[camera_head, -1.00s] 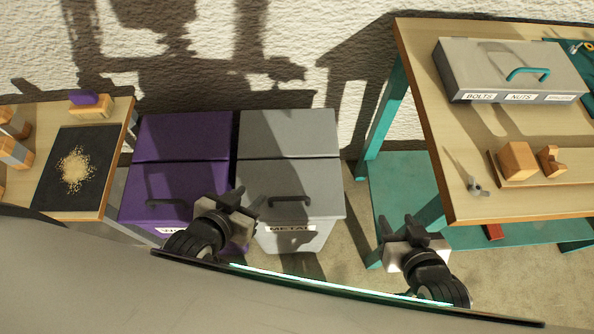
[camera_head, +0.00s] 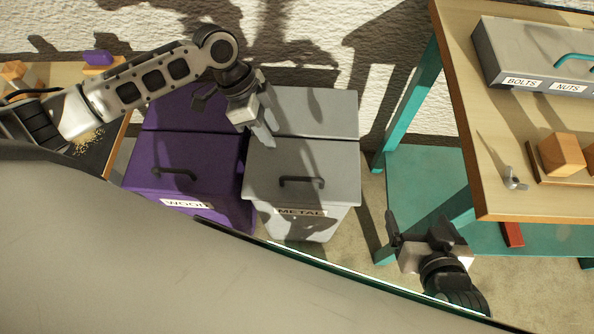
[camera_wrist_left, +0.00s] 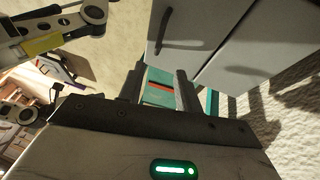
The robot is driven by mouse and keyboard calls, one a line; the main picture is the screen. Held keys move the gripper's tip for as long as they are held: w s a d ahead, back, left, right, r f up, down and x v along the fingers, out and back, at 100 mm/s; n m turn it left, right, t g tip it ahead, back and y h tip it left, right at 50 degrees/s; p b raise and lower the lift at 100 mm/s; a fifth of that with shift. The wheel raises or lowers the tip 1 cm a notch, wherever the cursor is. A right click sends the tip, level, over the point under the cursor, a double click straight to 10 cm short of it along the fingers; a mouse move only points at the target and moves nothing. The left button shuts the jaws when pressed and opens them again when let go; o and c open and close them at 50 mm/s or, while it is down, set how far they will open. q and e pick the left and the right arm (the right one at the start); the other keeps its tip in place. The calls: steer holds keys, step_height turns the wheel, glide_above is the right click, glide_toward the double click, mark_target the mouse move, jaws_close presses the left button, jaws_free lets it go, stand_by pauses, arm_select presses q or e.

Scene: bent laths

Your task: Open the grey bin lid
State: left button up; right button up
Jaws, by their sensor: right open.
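The grey bin (camera_head: 335,215), labelled METAL, stands on the floor, its lid (camera_head: 325,165) lying flat and shut. A dark bar handle (camera_head: 301,181) is near the lid's front edge. In the left wrist view the lid (camera_wrist_left: 205,35) and its handle (camera_wrist_left: 165,32) show at the top. My left gripper (camera_head: 262,132) is above the bin's left side, behind and left of the handle, apart from it. Its fingers (camera_wrist_left: 161,88) are spread and empty. My right gripper (camera_head: 425,222) is open and empty, right of the bin by the teal shelf.
A purple bin (camera_head: 190,190) labelled WOOD stands close on the left. On the right a workbench (camera_head: 490,200) with a teal lower shelf (camera_head: 415,170) carries a grey box (camera_head: 525,60) and wooden blocks. A table with a black mat (camera_head: 95,160) is at the left.

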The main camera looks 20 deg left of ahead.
mark_target(300, 178)
arm_select(q)
steer(key=b+x, duration=0.1)
steer(key=x, duration=1.4)
jaws_close()
